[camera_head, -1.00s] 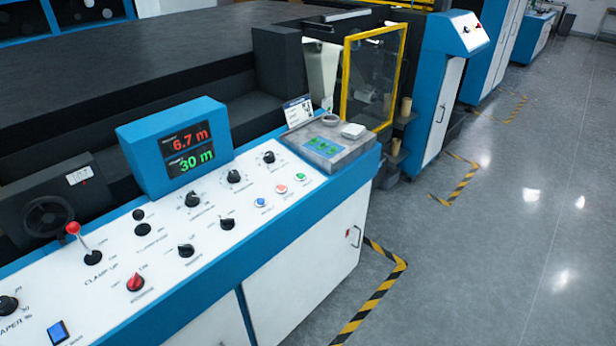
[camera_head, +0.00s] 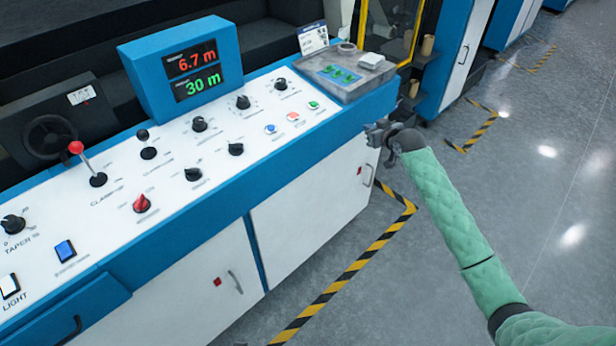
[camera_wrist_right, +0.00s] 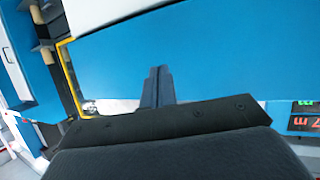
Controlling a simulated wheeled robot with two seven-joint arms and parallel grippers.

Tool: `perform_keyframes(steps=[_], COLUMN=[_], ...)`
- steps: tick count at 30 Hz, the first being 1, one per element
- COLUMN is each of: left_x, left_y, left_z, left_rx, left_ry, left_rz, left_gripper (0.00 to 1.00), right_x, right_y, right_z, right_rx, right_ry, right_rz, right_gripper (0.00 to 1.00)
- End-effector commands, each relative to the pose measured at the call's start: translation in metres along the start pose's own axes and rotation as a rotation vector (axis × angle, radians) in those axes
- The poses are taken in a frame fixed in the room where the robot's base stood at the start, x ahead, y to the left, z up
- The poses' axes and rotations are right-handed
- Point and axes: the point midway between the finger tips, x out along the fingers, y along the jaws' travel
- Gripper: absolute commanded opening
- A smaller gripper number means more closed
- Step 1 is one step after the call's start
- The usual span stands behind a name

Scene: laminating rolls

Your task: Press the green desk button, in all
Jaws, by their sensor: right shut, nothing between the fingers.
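The green desk button (camera_head: 314,105) is a small round button on the white top of the blue-edged control desk (camera_head: 225,173). It is the rightmost of a row, beside a red button (camera_head: 293,117) and a blue button (camera_head: 271,129). My right gripper (camera_head: 374,134) is to the right of and below the green button in the picture, apart from it, near the desk's front edge. In the right wrist view its fingers (camera_wrist_right: 156,84) are together and empty. The green button cannot be made out there. My left gripper is not in view.
A display (camera_head: 190,70) reads 6.7 m and 30 m. Black knobs, a red knob (camera_head: 142,203) and a red-topped lever (camera_head: 85,163) stand on the desk. A grey tray (camera_head: 338,84) sits at its right end. The floor at right is open, with striped tape (camera_head: 358,265).

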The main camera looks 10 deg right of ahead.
Motion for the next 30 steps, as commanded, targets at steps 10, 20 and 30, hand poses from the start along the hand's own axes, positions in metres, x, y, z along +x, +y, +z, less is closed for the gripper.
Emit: perform_keyframes(steps=[10,20,30], left_x=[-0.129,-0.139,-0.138], left_y=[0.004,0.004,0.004], left_z=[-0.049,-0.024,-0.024], left_rx=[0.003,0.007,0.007], left_ry=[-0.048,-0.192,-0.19], left_rz=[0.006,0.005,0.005], left_gripper=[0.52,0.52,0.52], right_x=[-0.067,-0.076,-0.076], right_y=[-0.084,-0.094,-0.094], right_z=[-0.111,-0.126,-0.125], right_rx=[0.054,0.02,0.012], right_ry=[0.252,0.324,0.323], right_rz=[-0.3,-0.341,-0.339], right_gripper=[0.0,0.0,0.0])
